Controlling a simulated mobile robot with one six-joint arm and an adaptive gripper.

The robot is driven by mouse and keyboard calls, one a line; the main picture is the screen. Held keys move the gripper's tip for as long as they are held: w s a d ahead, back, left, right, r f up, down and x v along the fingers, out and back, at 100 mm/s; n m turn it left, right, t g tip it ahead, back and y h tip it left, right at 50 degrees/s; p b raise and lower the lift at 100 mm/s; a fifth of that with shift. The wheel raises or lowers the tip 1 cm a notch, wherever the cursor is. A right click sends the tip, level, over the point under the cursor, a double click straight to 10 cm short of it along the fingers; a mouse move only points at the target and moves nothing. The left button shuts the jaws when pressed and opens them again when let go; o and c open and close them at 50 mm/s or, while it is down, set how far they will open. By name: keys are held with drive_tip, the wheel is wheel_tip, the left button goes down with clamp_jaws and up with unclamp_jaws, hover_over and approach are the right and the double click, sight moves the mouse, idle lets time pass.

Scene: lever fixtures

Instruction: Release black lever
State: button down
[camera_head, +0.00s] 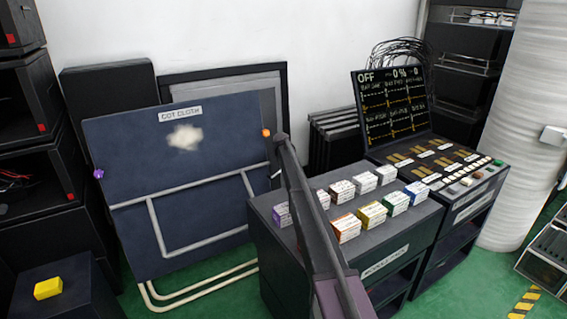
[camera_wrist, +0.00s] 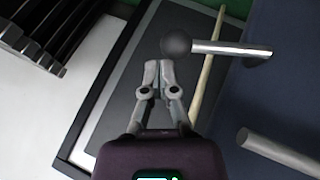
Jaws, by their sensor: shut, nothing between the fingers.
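In the wrist view, a lever with a dark round knob (camera_wrist: 176,44) on a grey rod (camera_wrist: 232,49) sticks out from the right, beside a dark blue panel. I take it as the black lever. My gripper (camera_wrist: 158,66) is shut and empty, its fingertips just below and left of the knob. I cannot tell whether they touch it. In the head view, my arm reaches up to the right edge of the blue COT CLOTH panel (camera_head: 225,160), hiding part of that edge. The black lever is not clearly distinguishable there.
An orange knob (camera_head: 265,132) and a purple knob (camera_head: 98,173) sit at the panel's edges. A second grey rod (camera_wrist: 280,154) shows in the wrist view. A cabinet with coloured boxes (camera_head: 347,228) stands right of the panel. A yellow block (camera_head: 48,288) lies at lower left.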

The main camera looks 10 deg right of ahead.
drive_tip(key=shift+r, duration=0.1)
idle(0.3)
drive_tip(key=shift+w+r+p, duration=0.1)
drive_tip(key=shift+r+p, duration=0.05)
drive_tip(key=shift+p, duration=0.15)
drive_tip(key=s+r+p, duration=0.3)
drive_tip(key=r+p, duration=0.9)
drive_tip(key=shift+s+r, duration=0.15)
idle(0.5)
